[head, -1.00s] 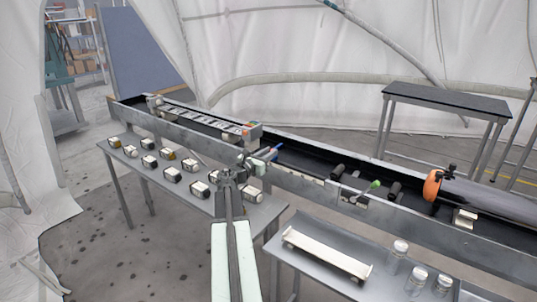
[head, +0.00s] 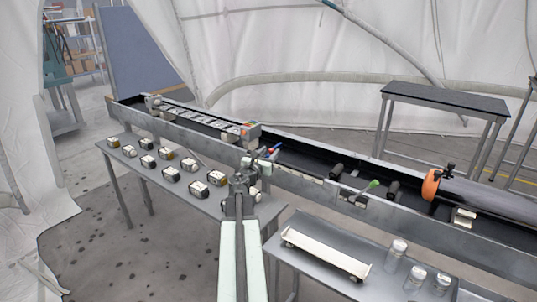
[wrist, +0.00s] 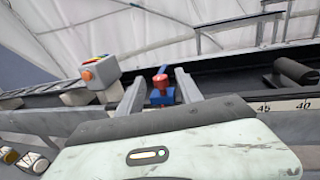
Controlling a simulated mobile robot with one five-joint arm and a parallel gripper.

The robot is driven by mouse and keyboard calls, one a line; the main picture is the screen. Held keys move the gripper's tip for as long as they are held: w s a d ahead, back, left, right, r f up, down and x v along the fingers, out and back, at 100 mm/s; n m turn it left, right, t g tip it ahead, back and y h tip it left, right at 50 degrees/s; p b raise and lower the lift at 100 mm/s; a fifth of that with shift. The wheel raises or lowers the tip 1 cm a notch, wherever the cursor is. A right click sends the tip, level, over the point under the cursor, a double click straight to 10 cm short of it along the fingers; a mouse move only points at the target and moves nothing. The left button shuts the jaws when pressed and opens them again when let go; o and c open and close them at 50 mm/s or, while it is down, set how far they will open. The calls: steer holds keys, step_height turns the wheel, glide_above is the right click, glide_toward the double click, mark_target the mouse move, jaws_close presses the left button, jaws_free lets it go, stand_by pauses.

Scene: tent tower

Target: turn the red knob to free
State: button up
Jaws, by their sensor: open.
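The red knob (wrist: 160,79) shows in the wrist view above a blue part (wrist: 163,96), at the long black trough. My gripper (wrist: 159,76) is open, and its two pale fingers appear on either side of the knob in the picture. I cannot tell whether they touch it or how far beyond them it lies. In the head view my gripper (head: 248,167) is at the near wall of the trough, just left of and below the small red and blue parts (head: 271,151). The knob's setting is too small to read.
A grey box with an orange button (wrist: 88,74) stands left of the knob. The trough (head: 310,161) holds black rollers, a green-tipped lever (head: 373,184) and an orange-ended cylinder (head: 430,186). Tables in front hold several small blocks, a white rail (head: 325,253) and jars (head: 396,253).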

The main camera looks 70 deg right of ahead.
steer(key=a, duration=0.7)
steer(key=shift+w+a, duration=0.2)
steer(key=shift+a, duration=0.2)
steer(key=shift+w, duration=0.1)
